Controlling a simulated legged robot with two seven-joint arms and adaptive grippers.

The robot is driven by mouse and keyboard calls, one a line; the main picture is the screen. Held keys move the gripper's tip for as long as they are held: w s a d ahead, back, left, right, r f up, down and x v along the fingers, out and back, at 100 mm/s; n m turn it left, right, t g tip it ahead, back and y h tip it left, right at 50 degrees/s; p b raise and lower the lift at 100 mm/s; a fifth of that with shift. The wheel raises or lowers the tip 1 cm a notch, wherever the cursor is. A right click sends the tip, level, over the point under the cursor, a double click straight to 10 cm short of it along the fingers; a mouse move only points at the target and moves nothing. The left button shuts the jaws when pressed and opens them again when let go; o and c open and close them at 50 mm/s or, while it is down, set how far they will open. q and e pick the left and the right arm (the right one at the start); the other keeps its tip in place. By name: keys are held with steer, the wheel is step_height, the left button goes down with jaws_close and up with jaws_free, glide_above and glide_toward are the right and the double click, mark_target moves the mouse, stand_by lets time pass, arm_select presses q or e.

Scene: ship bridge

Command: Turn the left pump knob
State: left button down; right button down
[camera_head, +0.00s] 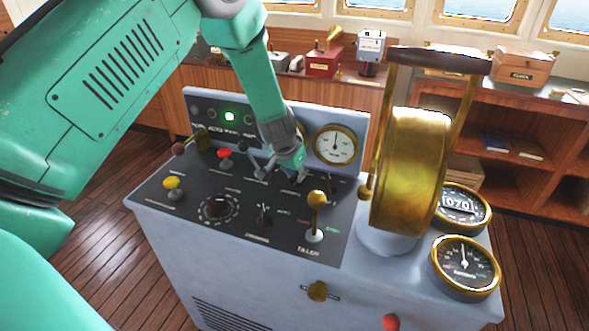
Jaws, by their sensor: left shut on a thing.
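My left gripper (282,172) reaches down from the top to the back part of the black control panel (160,205) on the console. Its grey fingers are at the panel surface, below the round white gauge, and closed on a small control there. This looks like the left pump knob, mostly hidden by the fingers; its label and turned angle cannot be read. My right gripper is not in view.
The panel carries a red knob (225,157), a yellow knob (173,185), a black dial (218,208) and a brass-topped lever (316,208). A tall brass telegraph (412,170) stands close on the right, beside two brass-rimmed gauges (465,264).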

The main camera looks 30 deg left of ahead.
arm_select(q)
steer(key=shift+d+r+n+y+p, duration=0.1)
steer(key=shift+d+n+y+p, duration=0.1)
steer(key=shift+n+p, duration=0.25)
steer(key=shift+d+r+n+y+p, duration=0.1)
steer(key=shift+n+y+p, duration=0.1)
steer(key=shift+n+p, duration=0.25)
steer(key=n+y+p, duration=0.1)
steer(key=n+p, duration=0.1)
steer(key=shift+w+f+n, duration=0.1)
steer(key=shift+n, duration=0.3)
steer(key=shift+f+n+g+p, duration=0.1)
steer(key=shift+n+g+p, duration=0.2)
steer(key=shift+n, duration=0.4)
steer(key=shift+n+g+y, duration=0.3)
steer(key=shift+n+y, duration=0.3)
steer(key=shift+n, duration=0.5)
steer(key=shift+w, duration=0.1)
steer(key=c, duration=1.7)
jaws_free()
steer(key=shift+o, duration=0.6)
steer(key=shift+w+f, duration=0.1)
